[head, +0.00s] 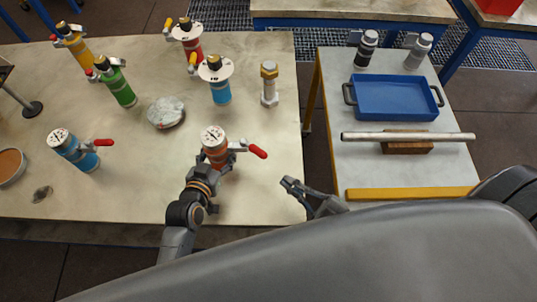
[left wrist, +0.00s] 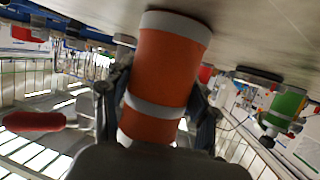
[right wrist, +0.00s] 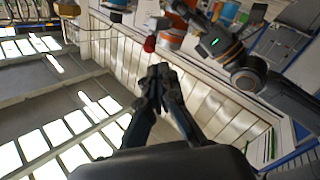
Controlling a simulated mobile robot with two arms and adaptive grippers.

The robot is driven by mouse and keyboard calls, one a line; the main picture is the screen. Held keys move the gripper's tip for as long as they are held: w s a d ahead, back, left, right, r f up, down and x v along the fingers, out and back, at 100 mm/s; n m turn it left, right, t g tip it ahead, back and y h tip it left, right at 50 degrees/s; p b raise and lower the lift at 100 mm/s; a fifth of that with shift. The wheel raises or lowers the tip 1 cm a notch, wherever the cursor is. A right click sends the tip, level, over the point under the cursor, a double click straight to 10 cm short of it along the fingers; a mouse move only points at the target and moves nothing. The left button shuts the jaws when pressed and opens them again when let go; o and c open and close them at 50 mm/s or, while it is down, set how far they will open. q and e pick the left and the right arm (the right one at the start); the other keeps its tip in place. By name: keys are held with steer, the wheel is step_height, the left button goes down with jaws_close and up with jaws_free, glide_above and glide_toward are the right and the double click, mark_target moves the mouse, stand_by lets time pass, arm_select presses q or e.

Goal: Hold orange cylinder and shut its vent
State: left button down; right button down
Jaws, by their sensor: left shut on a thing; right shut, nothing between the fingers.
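The orange cylinder (head: 216,158) stands on the left table, with a white gauge face on top and a red-handled vent lever (head: 257,151) sticking out to the right. In the left wrist view the orange cylinder (left wrist: 168,65) with pale bands sits between the fingers, and the red handle (left wrist: 33,121) shows at the left. My left gripper (head: 217,167) is shut on the cylinder's body. My right gripper (head: 287,182) is shut and empty, right of and nearer than the red handle, not touching it. Its closed fingertips show in the right wrist view (right wrist: 160,73).
Blue (head: 75,150), green (head: 117,83), yellow (head: 77,46), red (head: 189,42) and another blue (head: 219,90) vessel stand around. The right table holds a blue tray (head: 395,98) and a metal bar (head: 365,136).

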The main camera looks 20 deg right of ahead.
mark_target(254, 149)
arm_select(q)
steer(key=shift+f, duration=0.1)
arm_select(e)
steer(key=s+a+f+n+t+h, duration=0.2)
steer(key=s+a+n+h, duration=0.3)
steer(key=n, duration=0.7)
steer(key=w+a+r+y, duration=0.1)
steer(key=w, duration=1.1)
steer(key=shift+r+y, duration=0.4)
